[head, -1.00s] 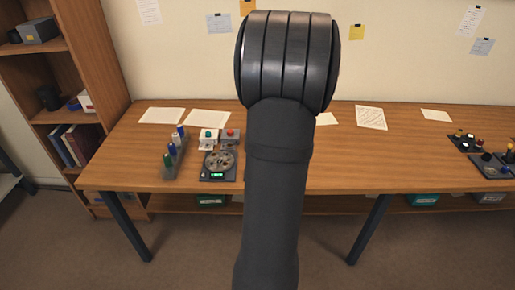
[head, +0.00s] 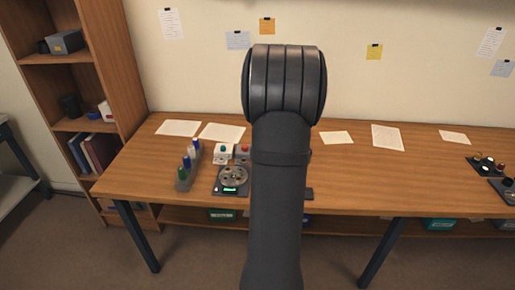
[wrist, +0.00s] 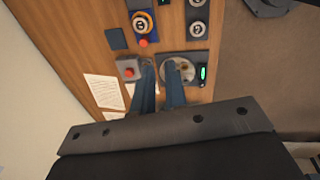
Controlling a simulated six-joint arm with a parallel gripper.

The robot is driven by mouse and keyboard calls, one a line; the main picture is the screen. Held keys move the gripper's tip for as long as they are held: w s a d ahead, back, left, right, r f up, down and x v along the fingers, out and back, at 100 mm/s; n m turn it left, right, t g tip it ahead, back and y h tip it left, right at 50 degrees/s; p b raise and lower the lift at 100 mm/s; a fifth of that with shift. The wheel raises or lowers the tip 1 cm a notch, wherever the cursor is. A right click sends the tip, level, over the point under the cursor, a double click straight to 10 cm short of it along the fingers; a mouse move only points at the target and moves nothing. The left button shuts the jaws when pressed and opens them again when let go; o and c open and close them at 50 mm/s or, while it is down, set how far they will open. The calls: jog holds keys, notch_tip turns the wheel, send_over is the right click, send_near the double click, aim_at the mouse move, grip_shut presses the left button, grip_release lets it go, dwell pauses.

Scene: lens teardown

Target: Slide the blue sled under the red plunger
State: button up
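In the wrist view, a dark blue square piece (wrist: 116,38) lies flat on the table; I cannot tell if it is the blue sled. To its right is a blue-based unit (wrist: 143,20) with an orange and white round part. A red knob (wrist: 143,43) is at that unit's near edge. Another red button sits on a grey box (wrist: 128,67), which also shows in the head view (head: 242,152). I cannot tell which red part is the plunger. My gripper (wrist: 160,72) is open, its fingers apart, between the grey box and a disc device (wrist: 178,70). Nothing is seen held.
The disc device has a lit green display (head: 230,190). A white box with a green button (head: 223,153) and a rack of bottles (head: 185,178) stand nearby. Two round dials (wrist: 197,28) are beyond. Papers (head: 222,132) lie along the back. The table's right middle looks clear.

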jog(key=w+a+f+h, duration=0.1)
jog(key=a+f, duration=0.2)
jog(key=w+a+f+h, duration=0.1)
jog(key=a+f+h, duration=0.1)
jog(key=a+f, duration=0.1)
jog(key=w+a+f+n+g+h, duration=0.1)
jog(key=a+f, duration=0.1)
jog(key=a, duration=0.1)
jog(key=shift+a+f+h, duration=0.2)
jog(key=shift+f+h, duration=0.1)
jog(key=shift+f, duration=0.1)
grip_shut()
jog(key=a+f+h, duration=0.1)
jog(key=a+f, duration=0.1)
jog(key=a, duration=0.1)
jog(key=w+a+f+t+h, duration=0.1)
jog(key=a, duration=0.2)
jog(key=a+f+h, duration=0.2)
jog(key=a, duration=0.1)
jog(key=shift+w+a+f+n+t, duration=0.3)
jog(key=shift+a+n, duration=0.1)
jog(key=x, duration=1)
jog(key=shift+s+d, duration=0.1)
jog(key=shift+d, duration=0.1)
jog(key=shift+w+d, duration=0.2)
jog(key=shift+d, duration=0.4)
jog(key=shift+w+d, duration=0.15)
jog(key=shift+d, duration=0.5)
jog(key=shift+w+d, duration=0.2)
jog(key=shift+d, duration=0.45)
